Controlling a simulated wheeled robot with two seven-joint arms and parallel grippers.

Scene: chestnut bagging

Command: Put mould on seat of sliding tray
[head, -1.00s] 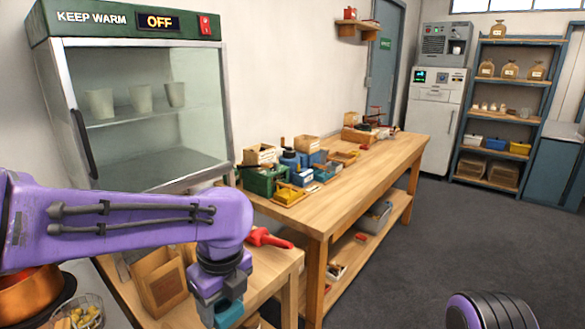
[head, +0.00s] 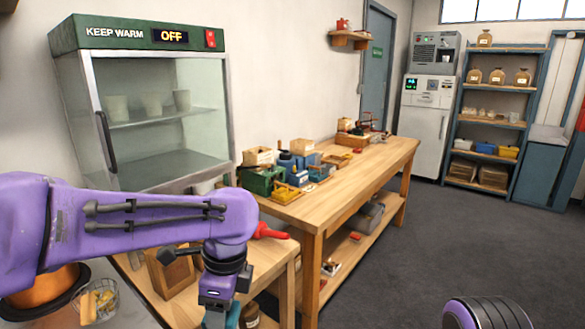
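My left gripper (head: 222,312) hangs at the bottom of the head view, in front of the near wooden bench, and its fingertips are cut off by the lower edge. A small teal piece (head: 233,316) shows beside its fingers; I cannot tell whether it is held or part of the gripper. My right arm shows only as a purple ringed part at the lower right; its gripper is out of view. I cannot make out a mould or a sliding tray with a seat for certain.
A keep-warm cabinet (head: 140,105) reading OFF holds several cups. The floor at right is clear.

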